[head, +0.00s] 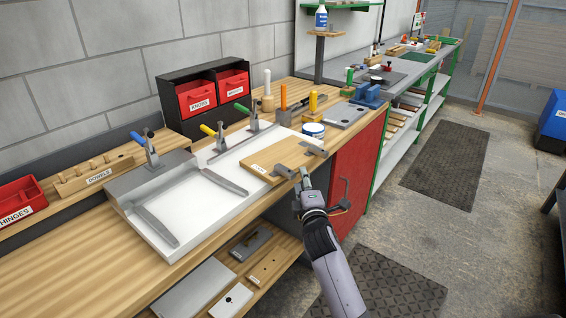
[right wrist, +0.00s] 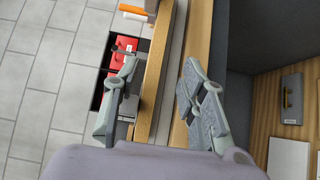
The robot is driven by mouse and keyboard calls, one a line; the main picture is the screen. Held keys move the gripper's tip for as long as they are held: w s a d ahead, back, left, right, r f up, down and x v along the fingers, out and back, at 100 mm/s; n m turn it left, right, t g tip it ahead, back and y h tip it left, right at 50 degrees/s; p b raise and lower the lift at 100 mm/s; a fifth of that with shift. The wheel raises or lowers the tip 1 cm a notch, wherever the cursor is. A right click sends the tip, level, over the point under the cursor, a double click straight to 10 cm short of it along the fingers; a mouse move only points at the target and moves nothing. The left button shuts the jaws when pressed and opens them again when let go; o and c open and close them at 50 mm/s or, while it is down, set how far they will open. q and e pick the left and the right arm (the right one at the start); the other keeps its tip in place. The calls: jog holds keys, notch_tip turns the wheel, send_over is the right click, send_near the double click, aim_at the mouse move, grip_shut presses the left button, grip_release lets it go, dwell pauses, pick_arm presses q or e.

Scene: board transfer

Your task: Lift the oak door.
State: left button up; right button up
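The oak door, a flat light wooden board (head: 283,153) with a small white label, lies at the right end of a white and grey jig tray (head: 205,193) on the bench. Its edge (right wrist: 152,85) shows as a wooden strip between my fingers in the right wrist view. My right gripper (head: 302,178) is at the front edge of the board. It is open, with its fingers (right wrist: 158,82) apart on either side of the board's edge. I see no clear contact. My left gripper is not in view.
Clamps with blue, yellow and green handles (head: 253,115) stand along the tray's back. A white tin (head: 313,130) and tools stand behind the board. Red bins (head: 197,98) are at the wall. A red cabinet front (head: 352,180) is below the bench.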

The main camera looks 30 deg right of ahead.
aim_at(284, 158)
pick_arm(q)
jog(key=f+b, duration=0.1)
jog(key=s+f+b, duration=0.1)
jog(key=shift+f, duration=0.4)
pick_arm(e)
jog(key=x, duration=0.6)
jog(key=shift+s+d+r, duration=0.15)
jog(key=shift+r, duration=0.1)
jog(key=shift+c, duration=0.3)
jog(key=c, duration=0.8)
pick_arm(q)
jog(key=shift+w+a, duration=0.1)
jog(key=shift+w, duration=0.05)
pick_arm(e)
grip_shut()
jog(key=shift+r, duration=0.1)
